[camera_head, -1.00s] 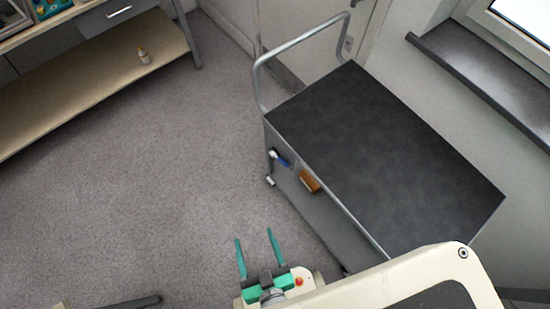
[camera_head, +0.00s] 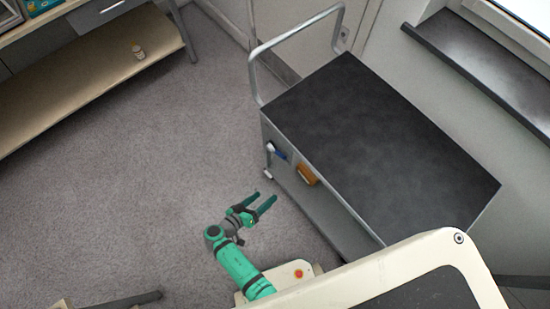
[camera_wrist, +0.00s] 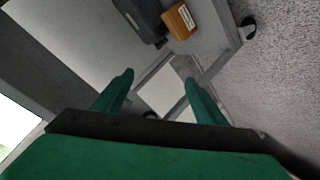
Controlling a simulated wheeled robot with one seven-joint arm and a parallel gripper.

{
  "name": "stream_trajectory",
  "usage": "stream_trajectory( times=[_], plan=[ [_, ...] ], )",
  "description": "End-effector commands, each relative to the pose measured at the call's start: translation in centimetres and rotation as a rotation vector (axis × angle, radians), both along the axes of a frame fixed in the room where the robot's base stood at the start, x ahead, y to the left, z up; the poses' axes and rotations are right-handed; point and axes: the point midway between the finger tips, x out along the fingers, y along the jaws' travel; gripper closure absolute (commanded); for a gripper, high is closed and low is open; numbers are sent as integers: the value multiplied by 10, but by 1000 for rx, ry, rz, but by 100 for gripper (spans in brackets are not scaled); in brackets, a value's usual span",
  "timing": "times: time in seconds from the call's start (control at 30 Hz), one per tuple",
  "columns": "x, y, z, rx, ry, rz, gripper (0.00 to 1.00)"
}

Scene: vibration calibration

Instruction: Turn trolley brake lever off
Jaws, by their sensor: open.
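The trolley (camera_head: 390,145) has a dark top, a tubular handle and an open side facing my arm. A small blue piece with a pale end (camera_head: 278,153) shows at its handle-side end; I cannot tell if it is the brake lever. My gripper (camera_head: 265,198), with green fingers, is open and empty, low beside the trolley's open side and short of the blue piece. In the wrist view the open fingers (camera_wrist: 159,80) point toward the trolley's lower frame. A caster (camera_wrist: 249,28) shows at upper right there. No brake lever is clearly visible in that view.
An orange-brown box (camera_head: 307,175) is on the trolley's open side; it also shows in the wrist view (camera_wrist: 181,20), beside a dark object (camera_wrist: 144,18). A workbench with a lower shelf (camera_head: 80,83) stands at upper left. The grey floor between is clear.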

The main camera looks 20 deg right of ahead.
Motion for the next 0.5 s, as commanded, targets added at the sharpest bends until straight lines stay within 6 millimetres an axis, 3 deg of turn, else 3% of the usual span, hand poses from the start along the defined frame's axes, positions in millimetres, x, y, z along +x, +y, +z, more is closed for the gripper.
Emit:
stream_trajectory(
  times=[0.03, 0.2, 0.33, 0.5],
  plan=[
    [19, 0, 15, -60, -53, -28, 34],
    [56, 1, 65, -229, -231, -119, 34],
    [69, 6, 91, -302, -326, -154, 34],
    [75, 3, 102, -334, -370, -171, 34]
  ],
)
